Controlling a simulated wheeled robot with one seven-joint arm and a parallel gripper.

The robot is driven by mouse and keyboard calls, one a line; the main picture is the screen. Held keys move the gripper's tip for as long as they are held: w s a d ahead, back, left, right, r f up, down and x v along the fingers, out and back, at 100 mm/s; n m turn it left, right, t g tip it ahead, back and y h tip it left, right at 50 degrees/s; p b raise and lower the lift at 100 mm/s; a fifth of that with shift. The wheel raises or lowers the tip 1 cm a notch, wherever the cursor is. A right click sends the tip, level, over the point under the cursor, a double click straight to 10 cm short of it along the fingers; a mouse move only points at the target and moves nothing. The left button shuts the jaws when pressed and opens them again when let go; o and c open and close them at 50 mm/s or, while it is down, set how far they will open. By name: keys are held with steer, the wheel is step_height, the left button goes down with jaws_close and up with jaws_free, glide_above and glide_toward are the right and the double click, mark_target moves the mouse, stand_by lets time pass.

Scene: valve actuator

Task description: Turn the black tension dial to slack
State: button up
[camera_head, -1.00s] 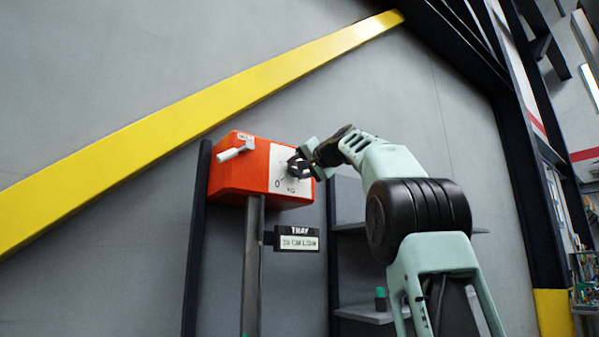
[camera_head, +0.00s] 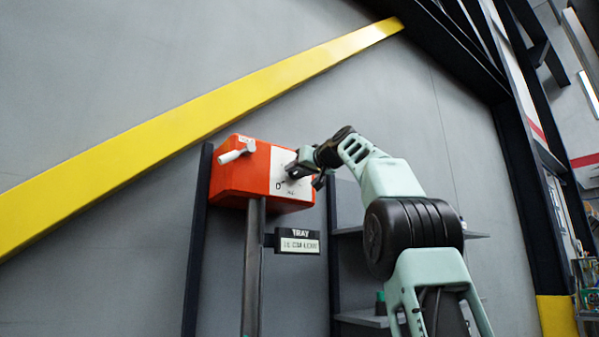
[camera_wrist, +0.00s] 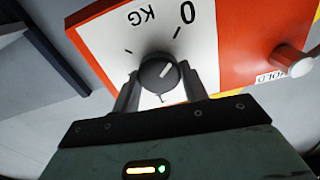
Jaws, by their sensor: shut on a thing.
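The black tension dial (camera_wrist: 159,74) sits on the white face plate (camera_wrist: 100,40) of the orange box (camera_head: 232,178). In the wrist view its white pointer line aims up and to the right, toward the side where the 0 is printed. KG is printed at the upper left of the plate. My gripper (camera_wrist: 158,88) has one finger on each side of the dial and is shut on it. In the head view my gripper (camera_head: 297,172) is at the plate, and it hides most of the dial.
A white-handled lever (camera_head: 237,152) is on the box's left face; it also shows in the wrist view (camera_wrist: 293,61). The box stands on a grey post (camera_head: 253,270). A TRAY sign (camera_head: 298,241) hangs below. Dark shelves (camera_head: 365,318) stand behind my arm.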

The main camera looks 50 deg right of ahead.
steer(key=shift+f, duration=0.2)
stand_by(0.3)
steer(key=o, duration=1)
steer(key=shift+r, duration=0.1)
steer(key=b+v, duration=0.5)
steer(key=v, duration=1.2)
steer(key=shift+s+a+b, duration=0.15)
steer(key=shift+b, duration=0.2)
